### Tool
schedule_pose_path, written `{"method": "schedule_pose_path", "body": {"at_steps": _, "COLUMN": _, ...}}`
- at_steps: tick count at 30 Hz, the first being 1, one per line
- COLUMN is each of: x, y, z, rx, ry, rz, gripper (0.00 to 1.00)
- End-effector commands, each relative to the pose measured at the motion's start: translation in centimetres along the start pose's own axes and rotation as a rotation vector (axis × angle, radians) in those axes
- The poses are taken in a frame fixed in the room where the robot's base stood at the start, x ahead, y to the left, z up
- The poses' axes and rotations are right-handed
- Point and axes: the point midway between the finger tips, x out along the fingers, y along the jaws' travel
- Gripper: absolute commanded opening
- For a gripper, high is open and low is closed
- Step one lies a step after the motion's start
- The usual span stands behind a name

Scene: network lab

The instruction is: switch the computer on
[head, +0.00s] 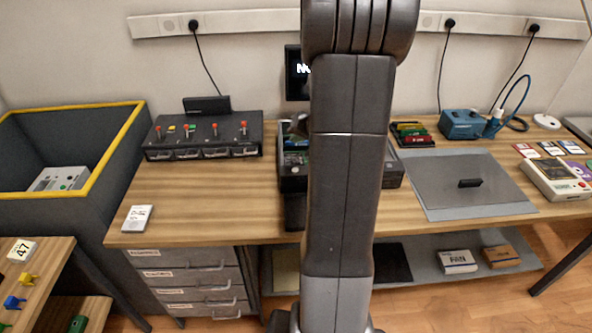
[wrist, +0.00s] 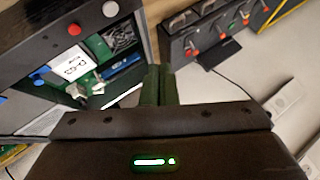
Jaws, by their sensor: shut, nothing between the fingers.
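The computer is an open dark case (head: 293,182) on the bench, mostly hidden behind my arm in the head view. Green boards and a white label (wrist: 75,65) show inside. My gripper (wrist: 160,85) is shut and empty, its fingertips beside the case's right end; I cannot tell whether they touch. A monitor (head: 295,75) behind shows white letters, partly hidden.
A dark panel with red-tipped levers (head: 205,135) stands left of the case. A grey mat (head: 460,190) with a small black block lies right, near a blue box (head: 462,124). A yellow-rimmed bin (head: 118,150) stands far left. The bench's left front is mostly clear.

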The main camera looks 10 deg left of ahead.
Motion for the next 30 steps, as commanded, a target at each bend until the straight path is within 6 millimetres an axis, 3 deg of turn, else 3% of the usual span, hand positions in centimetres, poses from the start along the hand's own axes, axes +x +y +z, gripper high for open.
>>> {"method": "schedule_pose_path", "body": {"at_steps": 18, "x": 5.2, "y": 3.8, "z": 3.8, "rx": 0.0, "ry": 0.001, "rz": 0.001, "gripper": 0.0}}
{"method": "schedule_pose_path", "body": {"at_steps": 30, "x": 6.0, "y": 4.4, "z": 4.4, "rx": 0.0, "ry": 0.0, "rz": 0.0, "gripper": 0.0}}
